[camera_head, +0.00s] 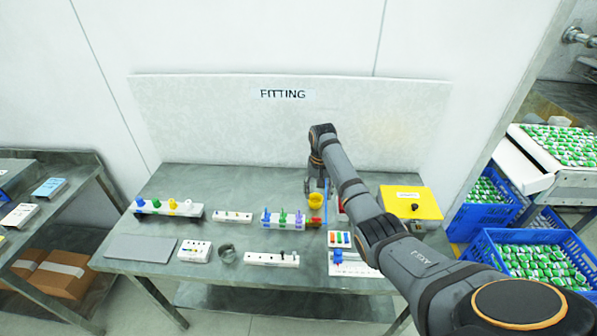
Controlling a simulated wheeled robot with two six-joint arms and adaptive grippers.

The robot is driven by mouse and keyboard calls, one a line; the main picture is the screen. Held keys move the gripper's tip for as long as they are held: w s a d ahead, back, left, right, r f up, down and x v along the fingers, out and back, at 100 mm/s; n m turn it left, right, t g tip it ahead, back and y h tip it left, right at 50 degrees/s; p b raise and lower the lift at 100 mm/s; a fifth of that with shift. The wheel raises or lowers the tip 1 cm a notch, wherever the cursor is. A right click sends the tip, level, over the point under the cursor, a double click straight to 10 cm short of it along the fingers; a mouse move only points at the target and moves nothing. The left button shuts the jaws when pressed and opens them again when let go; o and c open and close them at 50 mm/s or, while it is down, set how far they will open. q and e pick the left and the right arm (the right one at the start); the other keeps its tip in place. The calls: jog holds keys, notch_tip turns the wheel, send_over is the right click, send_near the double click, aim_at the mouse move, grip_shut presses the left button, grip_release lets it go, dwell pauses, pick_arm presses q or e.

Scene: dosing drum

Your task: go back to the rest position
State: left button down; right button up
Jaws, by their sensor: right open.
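My right arm reaches in from the lower right across the table (160,178). Its gripper (316,200) points down over the back right part of the table, next to a yellow cup (315,201). The gripper is small in this view and partly hidden by my own wrist; its jaws are open. I cannot tell whether it touches the cup. My left gripper does not show.
A rack with coloured fittings (168,208), a white strip (272,259), a grey mat (141,247) and a yellow box (411,203) lie on the table. A board marked FITTING (200,115) stands behind. Blue crates (489,243) stand at right.

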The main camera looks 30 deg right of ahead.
jog(key=shift+f, duration=0.1)
jog(key=s+a+f+n+t+h, duration=0.1)
jog(key=s+a+f+n, duration=0.4)
jog(key=s+f, duration=0.4)
jog(key=s+a+r+n+t, duration=0.1)
jog(key=s+a+r, duration=0.25)
jog(key=s, duration=0.65)
jog(key=s+a+r+n+t, duration=0.1)
jog(key=s+a+r+t, duration=0.2)
jog(key=s, duration=0.7)
jog(key=s+d+f+g+b, duration=0.1)
jog(key=s+f+b, duration=0.1)
jog(key=f, duration=1.5)
jog(key=s+d+f+g+b, duration=0.1)
jog(key=s+f+g+b, duration=0.1)
jog(key=f, duration=1.5)
jog(key=s+f+b, duration=0.2)
jog(key=s+f, duration=1.3)
jog(key=s, duration=0.1)
jog(key=shift+s+d+f+g, duration=0.3)
jog(key=shift+s+f+g, duration=0.05)
jog(key=shift+f+g, duration=0.05)
